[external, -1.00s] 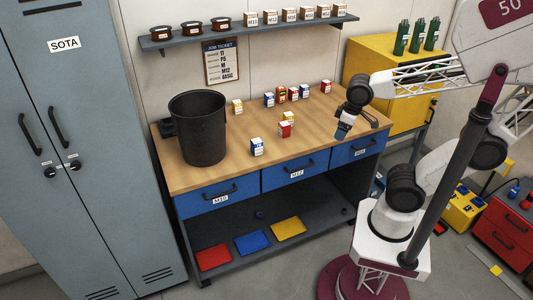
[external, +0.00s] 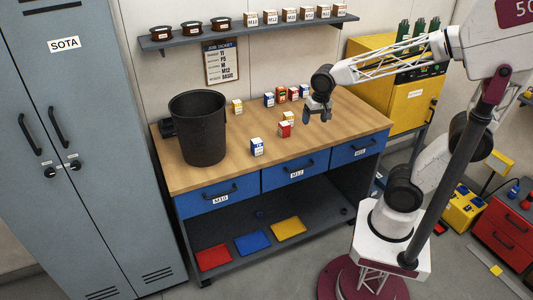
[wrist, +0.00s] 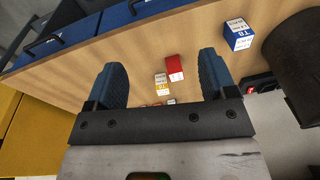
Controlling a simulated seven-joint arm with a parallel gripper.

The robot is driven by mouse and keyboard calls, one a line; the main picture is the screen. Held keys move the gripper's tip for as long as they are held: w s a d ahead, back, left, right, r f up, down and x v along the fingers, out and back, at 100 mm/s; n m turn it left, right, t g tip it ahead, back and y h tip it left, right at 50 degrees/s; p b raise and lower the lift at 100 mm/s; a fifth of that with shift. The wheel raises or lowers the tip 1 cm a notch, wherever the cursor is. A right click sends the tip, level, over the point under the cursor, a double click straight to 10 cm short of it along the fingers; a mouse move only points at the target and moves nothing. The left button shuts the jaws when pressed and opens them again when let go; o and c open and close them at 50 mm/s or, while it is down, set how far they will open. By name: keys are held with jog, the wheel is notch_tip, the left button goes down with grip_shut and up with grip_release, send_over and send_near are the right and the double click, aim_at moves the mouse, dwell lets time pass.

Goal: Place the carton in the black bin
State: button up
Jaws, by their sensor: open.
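Several small cartons stand on the wooden bench top; which one the task means cannot be told. A red and white carton (external: 286,130) stands mid-bench with a yellow and white carton (external: 289,117) close behind it. A blue and white carton (external: 257,147) stands nearer the front edge. The black bin (external: 203,130) stands upright on the bench's left; its inside bottom is hidden. My gripper (external: 317,116) is open and empty above the bench, right of the red carton. In the wrist view, the red carton (wrist: 175,67) and yellow carton (wrist: 162,86) show between the fingers (wrist: 162,68).
More cartons (external: 281,94) stand in a group at the back, and a yellow carton (external: 237,106) stands right of the bin. A wall shelf (external: 250,30) with small boxes and dark tins hangs above. A yellow cabinet (external: 410,100) stands right. The bench's front right (external: 350,125) is clear.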

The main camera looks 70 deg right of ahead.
jog(key=w+d+f+m, duration=0.4)
jog(key=w+d+m, duration=0.3)
jog(key=w+m, duration=0.15)
jog(key=m+g, duration=0.2)
jog(key=m, duration=0.7)
send_over(285, 123)
jog(key=shift+n, duration=0.25)
notch_tip(285, 123, down, 7)
jog(key=shift+a+r, duration=0.15)
jog(key=shift+r, duration=0.05)
jog(key=shift+s, duration=0.1)
jog(key=shift+f, duration=1.25)
jog(key=shift+f, duration=2.6)
jog(key=c, duration=1.1)
